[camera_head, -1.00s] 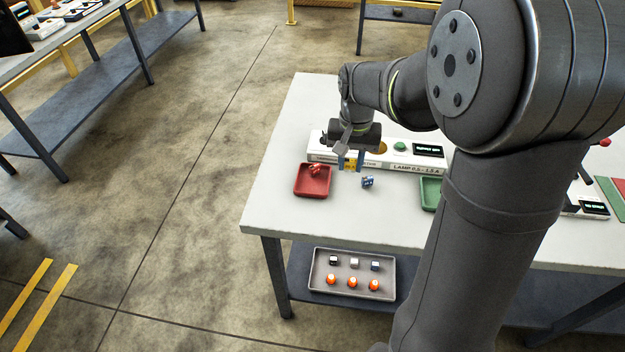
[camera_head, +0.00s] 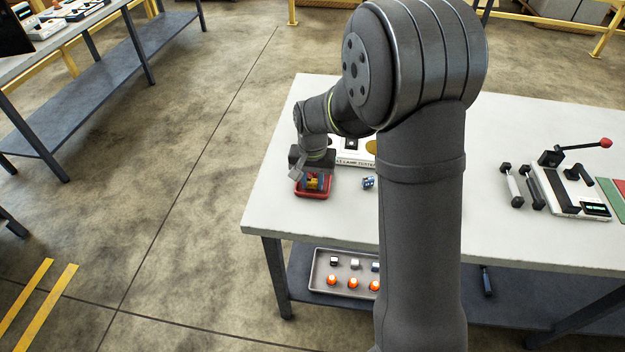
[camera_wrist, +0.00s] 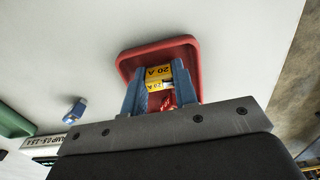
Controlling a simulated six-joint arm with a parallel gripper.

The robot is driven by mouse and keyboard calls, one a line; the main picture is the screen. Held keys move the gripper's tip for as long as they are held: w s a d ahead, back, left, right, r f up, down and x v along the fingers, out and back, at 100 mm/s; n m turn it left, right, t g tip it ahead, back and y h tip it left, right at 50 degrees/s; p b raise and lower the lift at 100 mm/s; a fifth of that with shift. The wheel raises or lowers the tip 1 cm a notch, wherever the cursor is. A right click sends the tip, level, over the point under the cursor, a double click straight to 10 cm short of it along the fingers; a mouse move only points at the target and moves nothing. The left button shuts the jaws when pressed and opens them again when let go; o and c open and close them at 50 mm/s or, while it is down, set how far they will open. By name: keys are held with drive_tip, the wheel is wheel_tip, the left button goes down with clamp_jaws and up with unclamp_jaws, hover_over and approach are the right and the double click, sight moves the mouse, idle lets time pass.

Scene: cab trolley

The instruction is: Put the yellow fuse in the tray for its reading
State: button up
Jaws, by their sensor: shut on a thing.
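The yellow fuse (camera_wrist: 158,74), marked 20 A, is between the blue fingers of my gripper (camera_wrist: 157,92) in the wrist view. My gripper (camera_head: 314,183) is shut on it, over the red tray (camera_head: 313,196). The red tray also shows in the wrist view (camera_wrist: 124,62), around and below the fuse. A red fuse (camera_wrist: 168,101) is partly visible in the tray behind the fingers. I cannot tell whether the yellow fuse touches the tray floor. A green tray (camera_wrist: 14,123) shows at the left of the wrist view; my arm hides it in the head view.
A blue fuse (camera_head: 368,183) lies on the white table (camera_head: 275,190) right of the red tray. The white tester (camera_head: 352,158) stands behind, partly hidden by my arm. A device with a red-knobbed lever (camera_head: 575,195) is at the right. A grey tray (camera_head: 320,285) sits on the lower shelf.

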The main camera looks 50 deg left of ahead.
sight(313, 180)
drive_tip(key=shift+f, duration=0.15)
drive_tip(key=o, duration=0.9)
drive_tip(key=shift+o, duration=0.2)
wheel_tip(313, 180, up, 12)
drive_tip(key=shift+r, duration=0.2)
